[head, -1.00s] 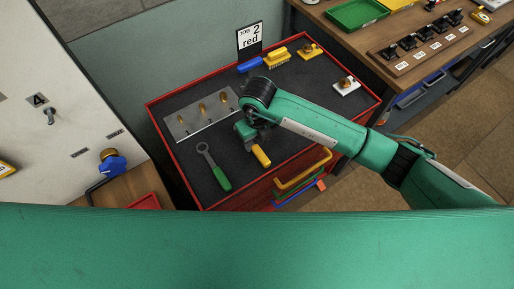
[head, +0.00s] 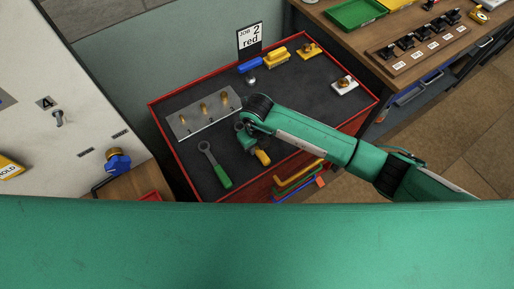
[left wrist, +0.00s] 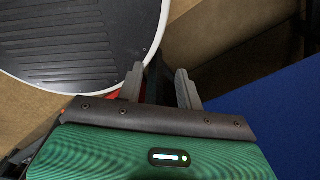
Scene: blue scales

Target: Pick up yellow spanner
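The yellow spanner (head: 262,157) lies on the dark mat of the red-rimmed tray (head: 163,128), with its yellow handle showing. Its head end is hidden under my right gripper (head: 247,143). That gripper is low over the spanner, but its fingertips are too hidden to tell whether it is open or shut. A green-handled spanner (head: 222,176) lies to the left on the same mat. My left gripper (left wrist: 160,86) shows in the left wrist view, with its two fingers apart and nothing between them.
A metal plate with several brass pieces (head: 183,124) lies behind the spanners. A wooden bench (head: 362,50) stands at right.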

